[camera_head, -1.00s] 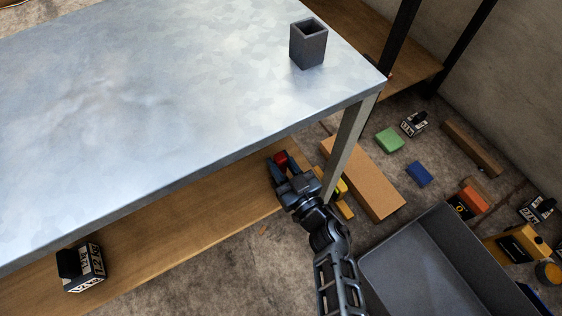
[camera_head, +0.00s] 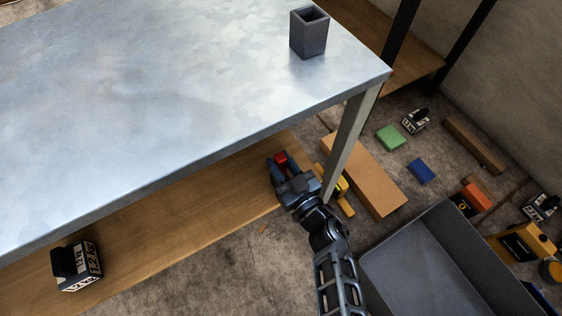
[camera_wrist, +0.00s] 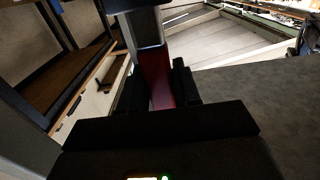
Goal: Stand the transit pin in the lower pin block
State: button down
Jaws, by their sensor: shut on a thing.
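My gripper (camera_head: 282,166) is low beside the table's near edge, over the lower wooden shelf. It is shut on a red piece (camera_head: 281,157), which I take to be the transit pin. In the wrist view the red piece (camera_wrist: 155,78) sits between the two dark fingers; a grey upright part shows beyond it, and I cannot tell whether they are joined. A dark grey, square, open-topped block (camera_head: 309,42) stands upright on the tabletop, well above and apart from my gripper. I cannot tell whether this is the lower pin block; no other such block is clearly visible.
The metal tabletop (camera_head: 170,90) overhangs the wooden shelf (camera_head: 190,205). A table leg (camera_head: 350,140) stands right of my gripper. A labelled black block (camera_head: 77,265) lies on the shelf. A grey bin (camera_head: 440,225), cardboard-coloured board (camera_head: 365,175) and several coloured blocks crowd the floor right.

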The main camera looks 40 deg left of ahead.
aim_at(283, 169)
jog(key=shift+f+b, duration=0.35)
jog(key=shift+f, duration=0.2)
jog(key=c, duration=0.7)
grip_release()
jog(key=p+v, duration=0.3)
jog(key=v, duration=0.3)
jog(key=shift+s+d+r, duration=0.15)
jog(key=shift+d, duration=0.2)
jog(key=shift+s+d, duration=0.2)
jog(key=shift+d, duration=0.3)
